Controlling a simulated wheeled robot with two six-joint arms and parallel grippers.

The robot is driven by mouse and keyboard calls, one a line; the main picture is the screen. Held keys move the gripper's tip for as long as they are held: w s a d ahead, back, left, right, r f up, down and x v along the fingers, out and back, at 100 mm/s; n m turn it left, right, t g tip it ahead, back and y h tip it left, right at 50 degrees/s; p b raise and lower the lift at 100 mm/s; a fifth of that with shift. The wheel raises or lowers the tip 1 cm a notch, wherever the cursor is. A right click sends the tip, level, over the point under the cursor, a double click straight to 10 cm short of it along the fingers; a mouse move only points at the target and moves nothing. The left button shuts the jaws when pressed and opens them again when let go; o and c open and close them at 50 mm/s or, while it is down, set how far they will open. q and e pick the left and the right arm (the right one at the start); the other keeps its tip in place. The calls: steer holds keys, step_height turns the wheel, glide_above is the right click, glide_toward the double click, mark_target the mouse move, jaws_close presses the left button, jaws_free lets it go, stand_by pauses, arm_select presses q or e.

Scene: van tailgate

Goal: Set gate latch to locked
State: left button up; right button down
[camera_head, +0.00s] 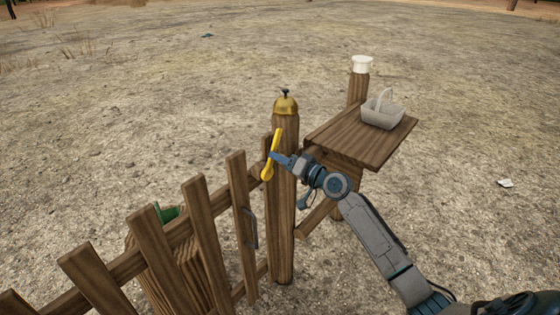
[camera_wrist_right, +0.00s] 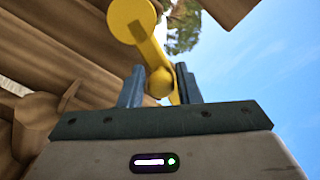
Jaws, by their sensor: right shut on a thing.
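The yellow gate latch (camera_head: 267,171) is on the gate post (camera_head: 283,215), at the end of the wooden gate (camera_head: 203,227). Its lever stands nearly upright, tilted a little to the right at the top. My right gripper (camera_head: 274,157) reaches in from the right and is shut on the latch lever. In the right wrist view the latch (camera_wrist_right: 150,55) runs down between the two fingers (camera_wrist_right: 160,88), with its round yellow disc at the top. My left gripper is not in view.
A brass bell (camera_head: 286,105) sits on top of the post. To the right, a wooden shelf (camera_head: 345,138) holds a pale basket (camera_head: 382,111), with a white-topped post (camera_head: 361,65) behind. A dark handle (camera_head: 249,229) is on the gate. Open dry ground lies beyond.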

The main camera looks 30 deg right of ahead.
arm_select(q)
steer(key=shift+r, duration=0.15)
arm_select(e)
steer(key=shift+w+d+f+m, duration=0.25)
steer(key=shift+d+f+m, duration=0.4)
steer(key=shift+m, duration=1.6)
steer(key=shift+w+d+f+m, duration=0.35)
steer(key=shift+f+m, duration=0.45)
steer(key=shift+m, duration=1.5)
steer(key=shift+w+d+f+m, duration=0.2)
steer(key=shift+d+f+m, duration=0.5)
steer(key=shift+m, duration=1.55)
steer(key=shift+a+f, duration=0.1)
steer(key=c, duration=1.3)
jaws_free()
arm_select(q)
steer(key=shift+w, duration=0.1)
arm_select(e)
steer(key=shift+o, duration=0.2)
steer(key=shift+f, duration=0.2)
steer(key=shift+f, duration=0.1)
